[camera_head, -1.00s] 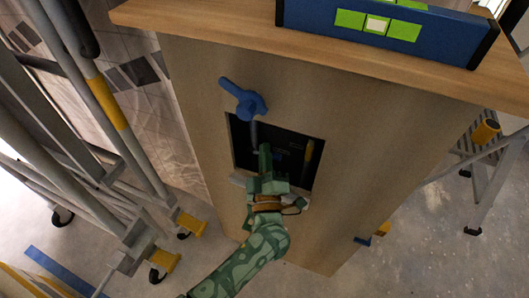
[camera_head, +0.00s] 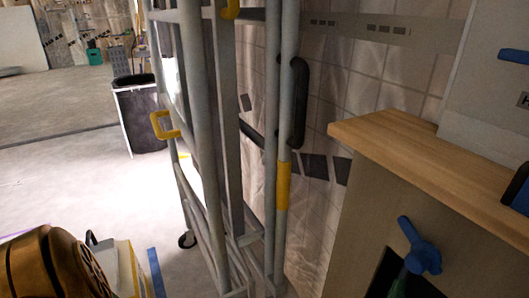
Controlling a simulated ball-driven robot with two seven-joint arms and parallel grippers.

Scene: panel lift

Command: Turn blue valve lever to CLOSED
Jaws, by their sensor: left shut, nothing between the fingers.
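The blue valve lever (camera_head: 421,257) is at the lower right, on the front of a wooden cabinet (camera_head: 365,215). Its long arm points up and to the left from a rounded hub. Below it is the dark opening in the cabinet front, cut off by the lower frame edge. My right gripper is not in view. No CLOSED marking is readable.
The cabinet's wooden top (camera_head: 405,150) overhangs the lever. A grey metal scaffold frame (camera_head: 205,130) stands left of the cabinet. A grey panel with a blue handle (camera_head: 515,56) is at the right edge. A black bin (camera_head: 140,115) stands farther back; open floor lies left.

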